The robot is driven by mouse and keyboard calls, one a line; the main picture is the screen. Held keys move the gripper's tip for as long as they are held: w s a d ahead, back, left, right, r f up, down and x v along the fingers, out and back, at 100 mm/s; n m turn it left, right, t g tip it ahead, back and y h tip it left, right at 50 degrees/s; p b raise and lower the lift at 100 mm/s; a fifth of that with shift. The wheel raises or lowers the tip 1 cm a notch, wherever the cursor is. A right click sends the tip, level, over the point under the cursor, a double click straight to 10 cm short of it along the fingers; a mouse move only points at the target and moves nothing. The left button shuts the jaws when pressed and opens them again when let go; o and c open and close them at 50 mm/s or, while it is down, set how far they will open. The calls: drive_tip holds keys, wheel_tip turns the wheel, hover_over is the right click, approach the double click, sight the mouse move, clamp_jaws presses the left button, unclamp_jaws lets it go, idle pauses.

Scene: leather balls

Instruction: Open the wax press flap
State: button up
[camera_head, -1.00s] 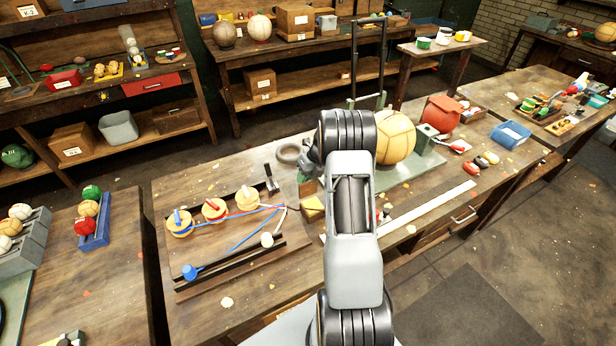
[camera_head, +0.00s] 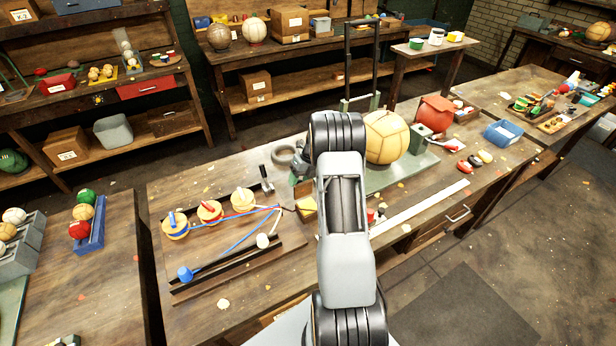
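My arm (camera_head: 345,235) reaches forward over the middle workbench and covers part of its top. My gripper is hidden behind the arm, so its opening and any contact cannot be seen. Right of the arm, a red rounded object with a raised top (camera_head: 435,115) stands beside a grey-green box (camera_head: 419,141). No part is clearly recognisable as the press flap.
A white strip (camera_head: 420,207) lies near the front edge.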

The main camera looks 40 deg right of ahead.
drive_tip(key=shift+d, duration=0.15)
drive_tip(key=b+v, duration=0.2)
drive_tip(key=v, duration=1.1)
drive_tip(key=shift+r+b, duration=0.4)
drive_tip(key=shift+r, duration=0.05)
